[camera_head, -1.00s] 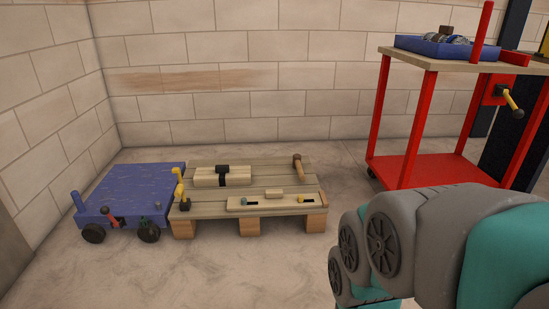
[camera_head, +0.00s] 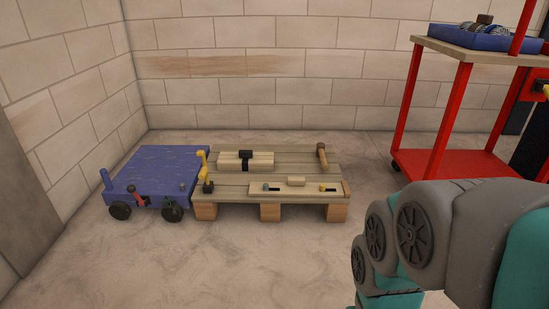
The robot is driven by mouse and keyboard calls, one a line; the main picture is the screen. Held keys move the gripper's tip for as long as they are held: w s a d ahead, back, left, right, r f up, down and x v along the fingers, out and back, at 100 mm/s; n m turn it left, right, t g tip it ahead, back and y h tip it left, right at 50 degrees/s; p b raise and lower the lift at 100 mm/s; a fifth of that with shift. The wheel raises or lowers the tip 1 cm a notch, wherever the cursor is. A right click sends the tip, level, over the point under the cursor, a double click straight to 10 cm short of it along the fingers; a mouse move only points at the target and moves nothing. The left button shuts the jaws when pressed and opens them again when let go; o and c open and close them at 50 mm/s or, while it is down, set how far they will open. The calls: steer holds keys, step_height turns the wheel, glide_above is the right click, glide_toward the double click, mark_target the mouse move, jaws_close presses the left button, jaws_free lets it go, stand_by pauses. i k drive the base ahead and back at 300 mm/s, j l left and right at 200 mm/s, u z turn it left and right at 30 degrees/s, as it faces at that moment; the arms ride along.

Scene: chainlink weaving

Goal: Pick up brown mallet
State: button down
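The brown mallet (camera_head: 322,155) is on the low wooden pallet (camera_head: 230,181), at its far right corner. Its handle runs toward the front and its head is at the back. Nothing touches it from my side. My arm shows at the lower right, well in front of and to the right of the pallet. My gripper is out of the picture, so its state does not show.
A blue wheeled cart (camera_head: 155,175) stands against the pallet's left side. A light wooden block with a black strap (camera_head: 245,160) and a board with small tools (camera_head: 297,188) lie on the pallet. A red trolley (camera_head: 450,162) stands at the right. The floor in front is clear.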

mark_target(320, 146)
steer(key=i+l+z, duration=0.2)
steer(key=i, duration=0.45)
steer(key=i+j+z, duration=0.25)
steer(key=i, duration=0.45)
steer(key=i+z, duration=0.2)
steer(key=i, duration=0.45)
